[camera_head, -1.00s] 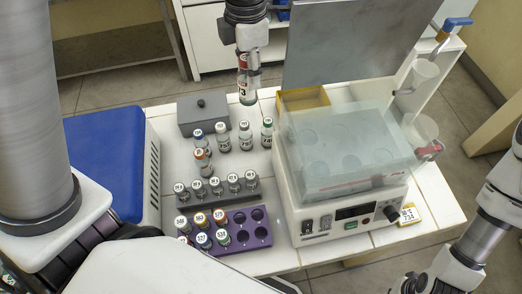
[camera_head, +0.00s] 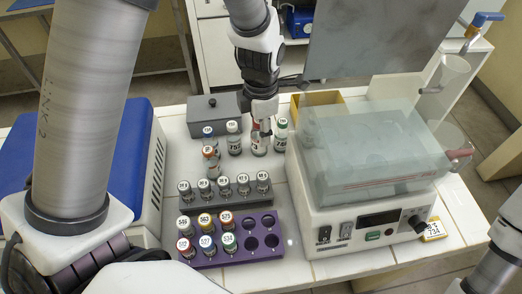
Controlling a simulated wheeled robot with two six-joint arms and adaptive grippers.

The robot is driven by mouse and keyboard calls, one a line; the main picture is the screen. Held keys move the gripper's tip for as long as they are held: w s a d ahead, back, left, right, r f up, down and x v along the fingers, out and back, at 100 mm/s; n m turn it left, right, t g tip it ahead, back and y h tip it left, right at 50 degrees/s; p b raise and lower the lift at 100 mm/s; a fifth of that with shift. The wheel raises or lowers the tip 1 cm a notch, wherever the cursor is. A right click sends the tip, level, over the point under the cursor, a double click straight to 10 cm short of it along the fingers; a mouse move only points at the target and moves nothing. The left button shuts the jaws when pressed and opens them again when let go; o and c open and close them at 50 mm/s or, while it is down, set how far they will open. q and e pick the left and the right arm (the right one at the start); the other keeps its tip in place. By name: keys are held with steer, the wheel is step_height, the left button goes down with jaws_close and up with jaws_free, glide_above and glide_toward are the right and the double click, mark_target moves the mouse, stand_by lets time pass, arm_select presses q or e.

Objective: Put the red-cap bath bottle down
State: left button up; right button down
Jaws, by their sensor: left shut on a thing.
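My left gripper (camera_head: 262,124) reaches down from the top of the head view. It is shut on the red-cap bath bottle (camera_head: 259,147), a small clear bottle with a white label, whose cap is mostly hidden by the fingers. The bottle is upright, between a white-capped bottle (camera_head: 234,139) and a green-capped bottle (camera_head: 281,136). Its base is about level with theirs in the picture; I cannot tell whether it touches the white bench top (camera_head: 177,150). My right arm shows at the lower right corner, with its gripper out of view.
A grey rack (camera_head: 229,197) of bottles and a purple rack (camera_head: 232,257) with several vials and empty holes stand in front. The water bath (camera_head: 365,175), with a clear cover and raised grey lid, stands right. A grey box (camera_head: 214,115) is behind; a blue-topped unit (camera_head: 95,150) is left.

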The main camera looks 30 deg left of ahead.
mark_target(261, 151)
arm_select(q)
step_height(261, 151, down, 8)
steer(key=shift+f, duration=0.1)
steer(key=shift+w, duration=0.15)
steer(key=o, duration=0.9)
steer(key=shift+f, duration=0.1)
step_height(261, 151, up, 12)
steer(key=shift+r, duration=0.2)
